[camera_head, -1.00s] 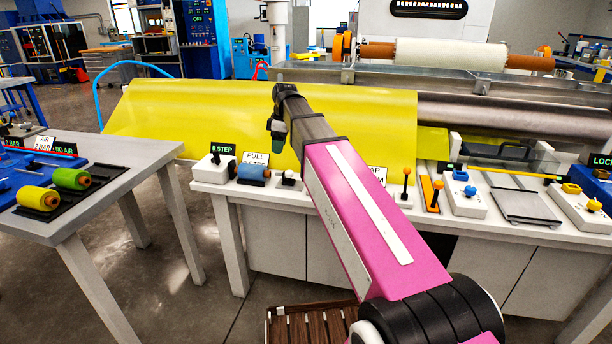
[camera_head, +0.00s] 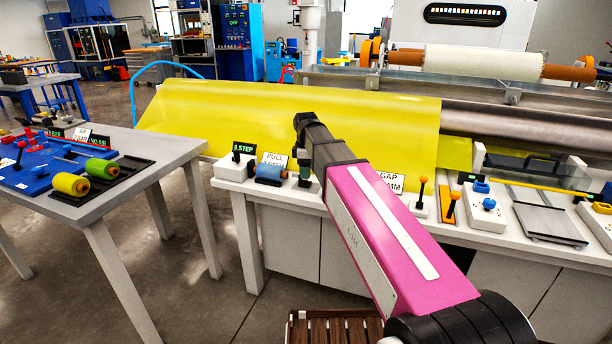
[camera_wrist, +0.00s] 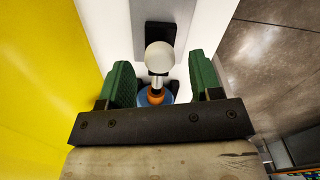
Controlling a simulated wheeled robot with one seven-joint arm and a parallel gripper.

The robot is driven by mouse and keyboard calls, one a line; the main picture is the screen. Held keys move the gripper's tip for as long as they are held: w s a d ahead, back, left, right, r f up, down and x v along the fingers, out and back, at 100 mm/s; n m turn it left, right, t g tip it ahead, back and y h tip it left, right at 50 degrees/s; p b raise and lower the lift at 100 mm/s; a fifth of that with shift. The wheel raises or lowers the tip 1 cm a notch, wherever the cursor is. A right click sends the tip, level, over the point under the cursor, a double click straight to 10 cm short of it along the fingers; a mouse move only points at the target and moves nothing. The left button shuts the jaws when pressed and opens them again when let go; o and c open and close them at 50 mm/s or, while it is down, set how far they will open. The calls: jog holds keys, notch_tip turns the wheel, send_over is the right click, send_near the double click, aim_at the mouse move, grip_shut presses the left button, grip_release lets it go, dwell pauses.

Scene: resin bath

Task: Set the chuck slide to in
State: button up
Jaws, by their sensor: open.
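My gripper (camera_head: 304,178) hangs over the left part of the white bench, just right of a blue roller (camera_head: 270,173) with orange ends. In the wrist view its two green fingers (camera_wrist: 158,88) are apart. A white ball knob (camera_wrist: 159,57) on a metal stem shows in the gap between them, with an orange collar and a blue part below; the fingers do not visibly touch it. I cannot tell for sure which part is the chuck slide. No readable label names it.
A "0 STEP" box (camera_head: 236,165) and a partly hidden "PULL" sign (camera_head: 273,161) stand nearby. Yellow sheet (camera_head: 220,115) hangs behind. A grey table (camera_head: 165,150) with rollers stands left, floor between.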

jog(key=shift+f, duration=1.2)
grip_shut()
jog(key=shift+w+a, duration=0.25)
jog(key=shift+a, duration=0.4)
jog(key=shift+w+a, duration=0.25)
jog(key=shift+a, duration=0.35)
jog(key=shift+w+a, duration=0.25)
jog(key=shift+a, duration=0.4)
grip_release()
jog(key=shift+r, duration=0.15)
notch_tip(320, 180, up, 11)
jog(key=shift+f, duration=0.2)
